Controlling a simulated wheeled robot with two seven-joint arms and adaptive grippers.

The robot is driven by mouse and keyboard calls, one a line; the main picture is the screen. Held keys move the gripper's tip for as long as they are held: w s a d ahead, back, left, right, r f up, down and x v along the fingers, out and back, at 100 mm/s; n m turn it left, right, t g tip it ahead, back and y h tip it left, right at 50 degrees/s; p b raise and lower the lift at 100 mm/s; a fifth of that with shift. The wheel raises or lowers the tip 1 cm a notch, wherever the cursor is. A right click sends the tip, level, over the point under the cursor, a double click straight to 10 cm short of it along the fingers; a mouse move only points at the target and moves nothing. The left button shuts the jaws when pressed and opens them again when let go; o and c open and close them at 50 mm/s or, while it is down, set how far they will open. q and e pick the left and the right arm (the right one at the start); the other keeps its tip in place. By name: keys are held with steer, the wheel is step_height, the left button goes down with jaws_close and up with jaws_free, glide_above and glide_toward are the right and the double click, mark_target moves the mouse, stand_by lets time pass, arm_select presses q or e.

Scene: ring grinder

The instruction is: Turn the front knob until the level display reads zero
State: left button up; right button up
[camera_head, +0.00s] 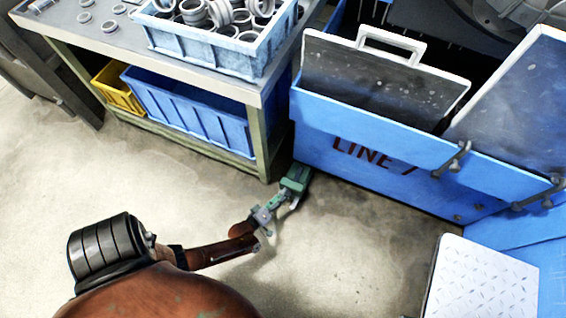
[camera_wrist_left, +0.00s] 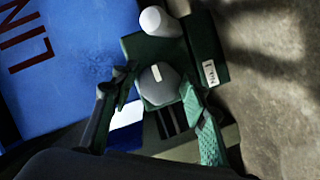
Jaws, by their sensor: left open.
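A small green device (camera_head: 297,174) sits low beside the blue machine, near the table leg. In the left wrist view the green device (camera_wrist_left: 218,48) carries a grey knob (camera_wrist_left: 158,84) with a white mark, a pale round post (camera_wrist_left: 160,21) and a label (camera_wrist_left: 210,74). My left gripper (camera_head: 289,194) reaches the device. In the wrist view its fingers (camera_wrist_left: 157,98) are open, one on each side of the grey knob; I cannot tell whether they touch it. I see no readable level display. My right gripper is not in view.
The blue machine (camera_head: 345,172) marked LINE 7 stands behind the device. A work table (camera_head: 215,78) at the upper left holds a blue crate (camera_head: 190,48) of metal rings, with bins below. A white tread plate (camera_head: 480,285) is at the lower right. Open floor (camera_head: 350,250) lies between.

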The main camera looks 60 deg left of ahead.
arm_select(q)
steer(key=v, duration=1.1)
steer(key=shift+s, duration=0.35)
steer(key=shift+d, duration=0.15)
